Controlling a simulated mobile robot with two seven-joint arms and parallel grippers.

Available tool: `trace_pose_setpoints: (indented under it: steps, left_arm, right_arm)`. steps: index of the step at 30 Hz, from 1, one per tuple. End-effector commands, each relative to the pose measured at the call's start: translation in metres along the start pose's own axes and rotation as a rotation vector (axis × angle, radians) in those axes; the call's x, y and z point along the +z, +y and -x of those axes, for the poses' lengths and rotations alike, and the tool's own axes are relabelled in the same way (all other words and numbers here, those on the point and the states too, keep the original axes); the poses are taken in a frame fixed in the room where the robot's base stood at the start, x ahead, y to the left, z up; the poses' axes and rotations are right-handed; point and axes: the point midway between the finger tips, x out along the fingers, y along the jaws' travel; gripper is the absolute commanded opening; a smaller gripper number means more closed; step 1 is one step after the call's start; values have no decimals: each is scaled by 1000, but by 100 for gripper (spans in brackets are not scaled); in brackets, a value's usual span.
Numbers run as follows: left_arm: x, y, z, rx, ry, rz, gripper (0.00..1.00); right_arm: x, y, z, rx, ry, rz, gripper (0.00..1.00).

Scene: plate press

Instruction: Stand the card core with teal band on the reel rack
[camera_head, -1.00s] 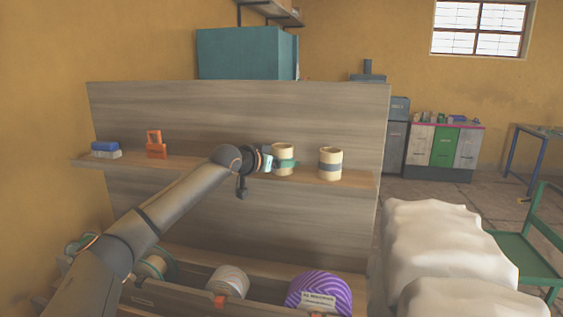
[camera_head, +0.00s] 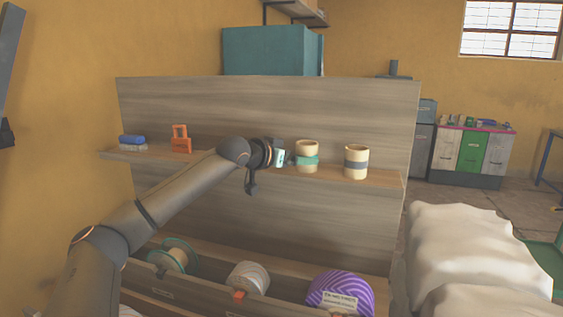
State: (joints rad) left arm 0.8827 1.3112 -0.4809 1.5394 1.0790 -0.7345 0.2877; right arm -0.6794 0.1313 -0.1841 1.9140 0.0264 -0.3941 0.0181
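The card core with teal band (camera_head: 308,147) stands upright on the wooden ledge (camera_head: 225,159), a cream cylinder with a teal ring around its middle. A similar core with a grey band (camera_head: 356,153) stands to its right. My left gripper (camera_head: 290,158) reaches in from the left at band height, just beside the teal-banded core. Its fingers are small and partly hidden, so I cannot tell their opening or whether they touch the core. Below the ledge, a wooden trough (camera_head: 190,292) holds several reels; I cannot tell whether this is the reel rack. My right gripper is not in view.
An orange object (camera_head: 181,140) and a blue-and-grey block (camera_head: 132,142) sit on the ledge's left part. A green-edged reel (camera_head: 173,255), a pale reel (camera_head: 248,278) and a purple striped roll (camera_head: 340,293) lie below. A white-covered heap (camera_head: 465,250) stands at right.

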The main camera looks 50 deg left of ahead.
Motion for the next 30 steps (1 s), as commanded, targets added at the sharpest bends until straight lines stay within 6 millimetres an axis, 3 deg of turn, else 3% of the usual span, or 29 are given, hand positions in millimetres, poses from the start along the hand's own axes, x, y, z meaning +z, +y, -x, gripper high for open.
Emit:
trace_pose_setpoints:
  steps: [6,12,18,30]
  left_arm:
    - [4,0,38,-3,-2,-5,100]
    - [3,0,61,-1,-1,-3,100]
    - [1,1,72,1,-1,-2,100]
    - [0,1,73,2,-1,-1,100]
  right_arm:
    - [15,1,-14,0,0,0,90]
    - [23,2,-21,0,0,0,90]
    - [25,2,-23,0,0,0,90]
    - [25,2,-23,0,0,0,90]
